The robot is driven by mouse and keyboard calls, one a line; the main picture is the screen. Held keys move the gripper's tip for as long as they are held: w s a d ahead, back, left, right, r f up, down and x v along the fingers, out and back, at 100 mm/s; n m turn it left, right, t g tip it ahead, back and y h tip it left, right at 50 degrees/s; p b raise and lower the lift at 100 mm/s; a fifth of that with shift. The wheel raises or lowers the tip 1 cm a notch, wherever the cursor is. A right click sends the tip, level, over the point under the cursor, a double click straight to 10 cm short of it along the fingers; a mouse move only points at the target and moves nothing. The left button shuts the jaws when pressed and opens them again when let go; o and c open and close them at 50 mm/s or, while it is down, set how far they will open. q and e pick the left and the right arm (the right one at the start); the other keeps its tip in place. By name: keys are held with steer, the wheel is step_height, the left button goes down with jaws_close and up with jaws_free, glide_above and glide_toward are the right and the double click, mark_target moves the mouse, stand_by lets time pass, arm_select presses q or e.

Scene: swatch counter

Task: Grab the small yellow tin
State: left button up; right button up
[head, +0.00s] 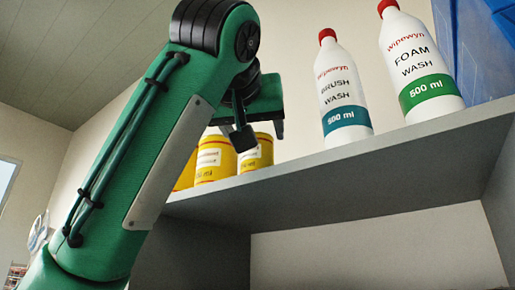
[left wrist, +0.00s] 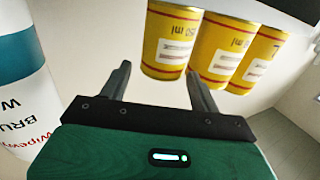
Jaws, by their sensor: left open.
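Three yellow tins with white labels and red bands stand in a row on a grey shelf (head: 350,178). In the head view they are the right tin (head: 262,158), the middle tin (head: 213,160) and the left tin (head: 185,175), partly hidden by my arm. My left gripper (head: 260,134) is open in front of the right tin and hides part of it. The left wrist view shows the tins upside down: the nearest (left wrist: 168,42) lies just beyond and between the open fingertips (left wrist: 158,70), with nothing held. The others (left wrist: 220,48) (left wrist: 262,58) are to its right. Their sizes look alike.
A white Brush Wash bottle (head: 342,90) with a red cap stands right of the tins; it also shows in the left wrist view (left wrist: 20,85). A Foam Wash bottle (head: 418,60) and a blue crate (head: 482,50) are farther right. Bare shelf lies between tins and bottles.

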arm_select(q)
steer(key=shift+w+d+r+p, duration=0.1)
steer(key=shift+w+r+p, duration=0.05)
steer(key=shift+w+p, duration=0.35)
steer(key=shift+w+d+r+p, duration=0.15)
steer(key=shift+w+p, duration=0.25)
steer(key=shift+w, duration=0.2)
steer(key=w+p, duration=0.2)
steer(key=w, duration=0.1)
steer(key=shift+w+d+p, duration=0.1)
steer(key=shift+w+p, duration=0.25)
steer(key=shift+w+f, duration=0.15)
steer(key=shift+w, duration=0.05)
steer(key=shift+s+d, duration=0.1)
arm_select(e)
steer(key=r, duration=0.1)
steer(key=w+r, duration=0.1)
steer(key=r, duration=0.1)
steer(key=w+r, duration=0.1)
steer(key=r, duration=0.1)
steer(key=shift+d, duration=0.15)
arm_select(q)
steer(key=shift+s, duration=0.1)
steer(key=c, duration=0.9)
arm_select(e)
steer(key=shift+w, duration=0.25)
